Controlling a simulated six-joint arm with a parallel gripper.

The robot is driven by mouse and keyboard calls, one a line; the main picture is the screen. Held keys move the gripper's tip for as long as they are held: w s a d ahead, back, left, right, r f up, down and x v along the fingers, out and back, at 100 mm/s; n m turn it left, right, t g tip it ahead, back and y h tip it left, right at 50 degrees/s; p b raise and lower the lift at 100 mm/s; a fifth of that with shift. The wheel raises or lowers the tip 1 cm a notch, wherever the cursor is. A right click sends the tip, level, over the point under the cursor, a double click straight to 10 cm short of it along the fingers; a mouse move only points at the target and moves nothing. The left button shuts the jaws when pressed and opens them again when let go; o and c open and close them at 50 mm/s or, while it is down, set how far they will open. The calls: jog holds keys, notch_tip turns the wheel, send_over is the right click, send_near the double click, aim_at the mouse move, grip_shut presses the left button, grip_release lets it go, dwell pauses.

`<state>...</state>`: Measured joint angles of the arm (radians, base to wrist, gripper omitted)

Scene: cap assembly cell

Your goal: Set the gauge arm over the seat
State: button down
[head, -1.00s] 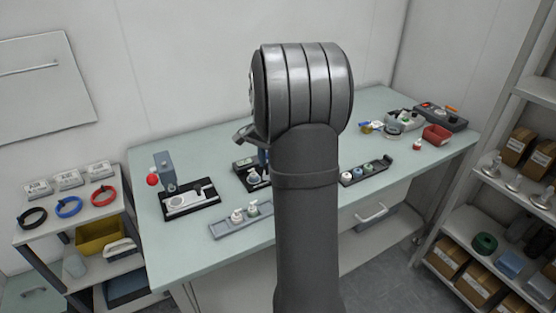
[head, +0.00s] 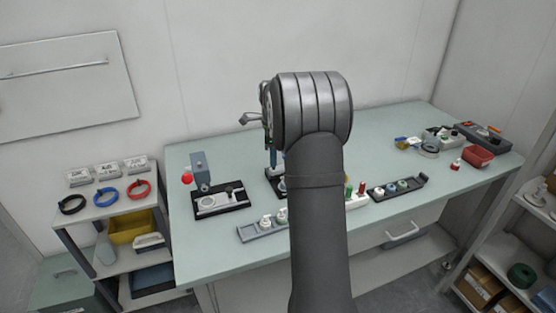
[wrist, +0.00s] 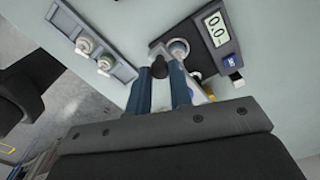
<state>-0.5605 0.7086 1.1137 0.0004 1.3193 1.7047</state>
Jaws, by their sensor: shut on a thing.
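My gripper (wrist: 160,88) has two blue fingers in the wrist view, closed around a dark knob (wrist: 159,68). The knob appears to belong to the gauge arm; the fingers hide most of that arm. Just beyond the fingertips is a pale round part (wrist: 178,47), close to the seat area, but I cannot tell whether the arm sits over the seat. The dark gauge (wrist: 217,30) beside it shows a reading of 0.0. In the head view my gripper (head: 274,160) points down at the gauge station, which my arm partly hides.
A grey tray (head: 248,235) with small white-topped parts lies in front of the station. A black fixture (head: 237,202) with a blue post stands to the left. A dark tray (head: 415,186) and a red bin (head: 478,155) are to the right. The front left of the table is clear.

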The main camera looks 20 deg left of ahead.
jog(key=shift+w+a+r+m, duration=0.1)
jog(key=shift+w+a+m, duration=0.35)
jog(key=shift+w+m, duration=0.05)
jog(key=c, duration=1.3)
grip_release()
notch_tip(320, 180, up, 17)
jog(key=shift+r, duration=0.15)
